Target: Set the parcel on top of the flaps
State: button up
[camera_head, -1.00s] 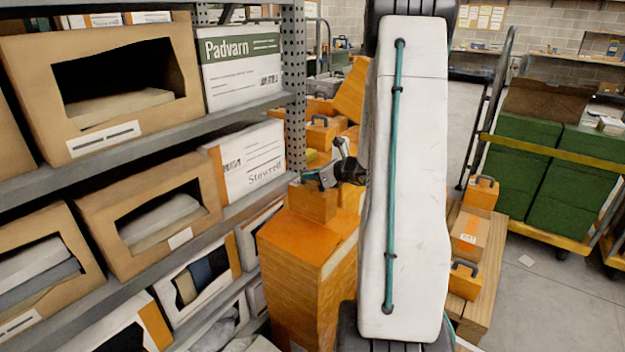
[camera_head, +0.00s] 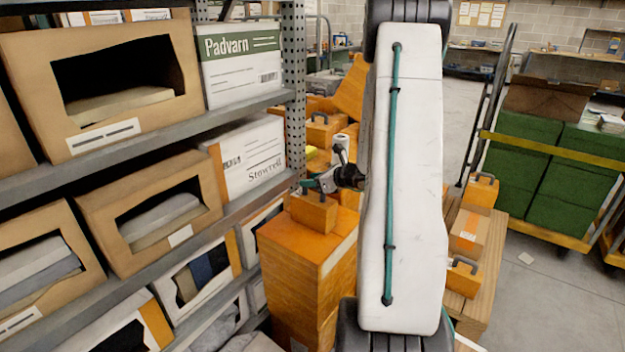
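The parcel (camera_head: 313,213) is a small orange box, upright, at the top of a tall stack of orange flat pieces (camera_head: 290,247), which I take to be the flaps. The parcel's underside lies over the stack's upper face toward its back; whether it touches is too small to tell. My gripper (camera_head: 312,185) is at the top of the parcel, with dark and teal fingers around its handle area. The fingertips are small and partly merge with the parcel, but the parcel moves along with them. My white arm link hides the area right of the stack.
A grey shelf rack (camera_head: 240,110) with open cardboard boxes stands close on the left. More orange boxes (camera_head: 322,128) stand behind the stack. At right are a wooden pallet (camera_head: 484,300) with orange cases and a cart of green crates (camera_head: 522,180).

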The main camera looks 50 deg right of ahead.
jog(key=shift+r, duration=0.25)
jog(key=a+r+v, duration=0.1)
jog(key=v, duration=1)
jog(key=a+r+n+g+y, duration=0.4)
jog(key=a+n, duration=0.5)
jog(key=a, duration=0.6)
jog(key=a+r+n+g+y, duration=0.2)
jog(key=a+r+n+g, duration=0.25)
jog(key=a+n, duration=0.75)
jog(key=s+a+r+n+g+h, duration=0.1)
jog(key=s+a+n+h, duration=0.2)
jog(key=s+a+n, duration=0.3)
jog(key=s+a+r+n+g+h, duration=0.2)
jog(key=s+a+n+h, duration=0.2)
jog(key=s+n, duration=0.4)
jog(key=shift+s+a+r, duration=0.3)
jog(key=shift+s+a, duration=0.55)
jog(key=shift+s, duration=0.25)
jog(key=shift+g, duration=0.25)
